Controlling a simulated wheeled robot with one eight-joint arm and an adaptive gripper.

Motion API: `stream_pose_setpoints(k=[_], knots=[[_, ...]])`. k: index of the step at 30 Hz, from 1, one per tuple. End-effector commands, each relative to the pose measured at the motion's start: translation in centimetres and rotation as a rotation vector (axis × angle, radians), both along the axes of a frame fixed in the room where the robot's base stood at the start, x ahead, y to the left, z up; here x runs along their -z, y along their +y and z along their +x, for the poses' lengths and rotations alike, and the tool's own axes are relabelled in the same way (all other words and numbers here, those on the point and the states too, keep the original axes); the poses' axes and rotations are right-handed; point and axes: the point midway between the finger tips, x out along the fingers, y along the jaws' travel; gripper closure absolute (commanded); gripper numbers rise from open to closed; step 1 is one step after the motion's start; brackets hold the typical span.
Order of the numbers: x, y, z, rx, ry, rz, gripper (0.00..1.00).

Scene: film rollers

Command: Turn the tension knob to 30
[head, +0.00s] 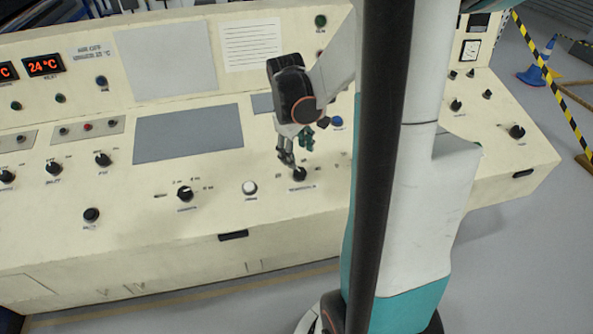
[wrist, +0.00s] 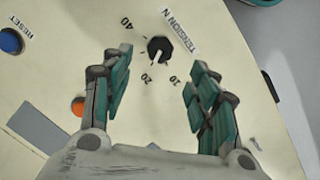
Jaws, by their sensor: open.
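The tension knob (wrist: 160,48) is black and round with a white pointer line, beside a "TENSION N" label in the wrist view. Its pointer aims at or near the "20" mark; "40" and "10" also show, and I cannot make out a "30". My gripper (wrist: 158,61) is open, with one teal-padded finger on each side of the knob and visible gaps to it. In the head view my gripper (head: 294,160) is over the console, with its fingertips close to the knob (head: 299,174). I cannot tell how far the fingertips are above the panel.
A blue reset button (wrist: 10,41) and an orange button (wrist: 78,106) lie left of my fingers in the wrist view. A white button (head: 249,187) and another black knob (head: 184,194) are left of my gripper. My arm hides part of the console's right side.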

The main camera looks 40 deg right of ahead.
Motion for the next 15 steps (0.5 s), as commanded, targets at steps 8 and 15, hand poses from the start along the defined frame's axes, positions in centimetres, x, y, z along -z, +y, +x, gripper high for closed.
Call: stream_pose_setpoints(k=[8,15], knots=[[5.6,-0.7,0.1,0.0,0.0,0.0,0.46],[8.1,-1.1,0.1,-0.001,-0.001,0.0,0.46]])
